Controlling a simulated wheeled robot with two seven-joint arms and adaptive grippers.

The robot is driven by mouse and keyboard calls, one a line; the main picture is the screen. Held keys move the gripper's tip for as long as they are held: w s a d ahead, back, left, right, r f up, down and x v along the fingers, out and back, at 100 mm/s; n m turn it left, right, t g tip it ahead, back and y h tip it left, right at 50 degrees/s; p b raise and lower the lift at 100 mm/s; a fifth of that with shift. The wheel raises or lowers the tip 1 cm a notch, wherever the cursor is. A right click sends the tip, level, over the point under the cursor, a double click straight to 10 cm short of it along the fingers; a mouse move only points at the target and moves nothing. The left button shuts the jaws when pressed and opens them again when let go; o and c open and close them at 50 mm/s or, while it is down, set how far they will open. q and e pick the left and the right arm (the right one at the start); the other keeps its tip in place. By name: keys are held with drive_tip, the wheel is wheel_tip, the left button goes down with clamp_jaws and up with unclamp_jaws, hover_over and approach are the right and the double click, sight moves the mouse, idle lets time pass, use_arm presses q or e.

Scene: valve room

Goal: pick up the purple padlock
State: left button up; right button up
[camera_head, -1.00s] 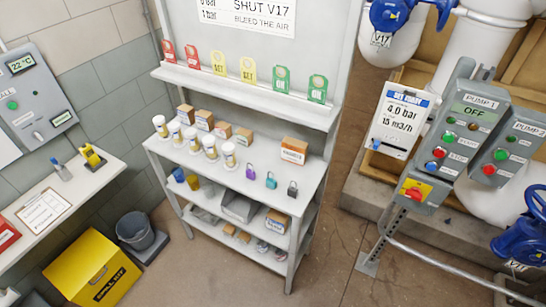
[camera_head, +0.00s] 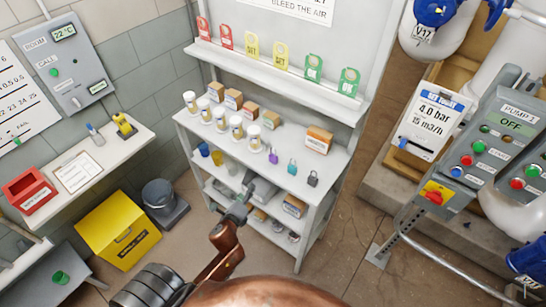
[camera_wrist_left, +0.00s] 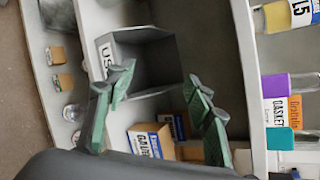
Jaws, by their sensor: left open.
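The purple padlock (camera_head: 273,156) stands near the front edge of the shelf unit's white top, left of a teal padlock (camera_head: 292,167) and a grey padlock (camera_head: 313,179). In the left wrist view the purple padlock (camera_wrist_left: 288,86) shows at the right, with the teal padlock (camera_wrist_left: 281,138) below it. My left gripper (camera_head: 249,190) is in front of the shelf unit, below and left of the purple padlock in the picture. In the left wrist view the left gripper (camera_wrist_left: 160,82) has its fingers apart with nothing held. The purple padlock is not between them. My right gripper is not in view.
White-capped jars (camera_head: 236,126) and small boxes stand along the top. An orange box (camera_head: 319,140) is behind the padlocks. A grey bin (camera_wrist_left: 140,62) and cartons (camera_wrist_left: 150,140) fill the lower shelf. A pump panel (camera_head: 495,150) stands at the right.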

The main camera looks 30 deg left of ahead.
sight(272, 158)
use_arm(q)
drive_tip(key=w+d+r+m+t, duration=0.1)
drive_tip(key=r+m, duration=0.3)
drive_tip(key=w+d+r+m+t+h, duration=0.1)
drive_tip(key=w+d+r+m+t, duration=0.1)
drive_tip(key=r+m, duration=0.2)
drive_tip(key=w+d+r+m+t+h, duration=0.1)
drive_tip(key=w+r+m, duration=0.1)
drive_tip(key=r+m, duration=0.2)
drive_tip(key=shift+w+d+r+m+t, duration=0.15)
drive_tip(key=shift+d+r, duration=0.05)
drive_tip(key=shift+r, duration=0.4)
drive_tip(key=shift+w+d+r+m+t, duration=0.1)
drive_tip(key=shift+d+r+m+t, duration=0.1)
drive_tip(key=shift+r, duration=0.35)
drive_tip(key=shift+w+d, duration=0.15)
drive_tip(key=shift+w, duration=0.2)
drive_tip(key=w, duration=0.4)
drive_tip(key=w+f, duration=0.1)
drive_tip(key=w, duration=0.2)
drive_tip(key=shift+w, duration=0.1)
drive_tip(key=shift+r, duration=0.1)
drive_tip(key=shift+c, duration=0.3)
drive_tip(key=c, duration=1.1)
